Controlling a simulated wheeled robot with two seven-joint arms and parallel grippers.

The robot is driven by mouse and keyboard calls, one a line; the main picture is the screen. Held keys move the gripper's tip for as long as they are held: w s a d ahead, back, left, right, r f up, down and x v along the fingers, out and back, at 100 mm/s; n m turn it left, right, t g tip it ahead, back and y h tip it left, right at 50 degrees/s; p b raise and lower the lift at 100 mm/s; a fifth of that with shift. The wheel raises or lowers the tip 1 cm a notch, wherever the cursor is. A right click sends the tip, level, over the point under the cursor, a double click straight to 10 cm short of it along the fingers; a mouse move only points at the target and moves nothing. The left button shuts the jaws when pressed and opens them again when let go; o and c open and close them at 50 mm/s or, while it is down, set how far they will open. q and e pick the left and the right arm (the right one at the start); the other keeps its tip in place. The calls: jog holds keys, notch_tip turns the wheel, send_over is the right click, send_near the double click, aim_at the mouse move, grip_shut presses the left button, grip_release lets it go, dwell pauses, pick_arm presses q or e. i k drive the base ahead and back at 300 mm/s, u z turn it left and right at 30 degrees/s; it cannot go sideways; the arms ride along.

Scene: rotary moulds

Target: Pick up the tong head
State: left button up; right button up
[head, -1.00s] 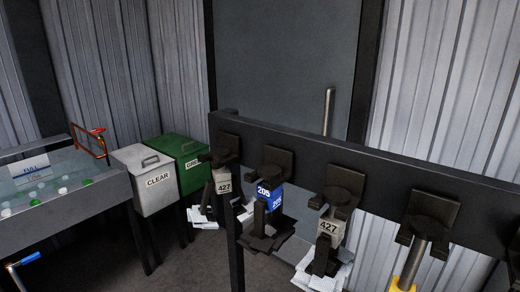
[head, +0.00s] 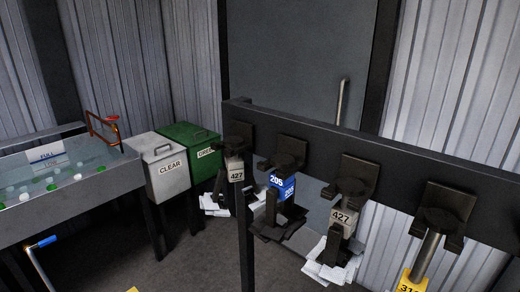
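Several tong heads hang from dark holders on a black rack. The left one carries a pale tag "427" (head: 236,170). Beside it hangs one with a blue block marked "205" (head: 282,186). Right of that is another with a pale tag "427" (head: 341,217). The rightmost has a metal rod and a yellow tag (head: 411,282), cut off by the bottom edge. The frames do not show which one the task means. Neither of my grippers is in view.
The rack's black beam (head: 390,150) crosses the right half on a post (head: 245,250). A white "CLEAR" bin (head: 168,181) and a green bin (head: 200,142) stand left of it. A water tank (head: 60,193) and a blue-handled crank (head: 42,242) are at far left.

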aim_at(440, 223)
jog(key=z, duration=1.05)
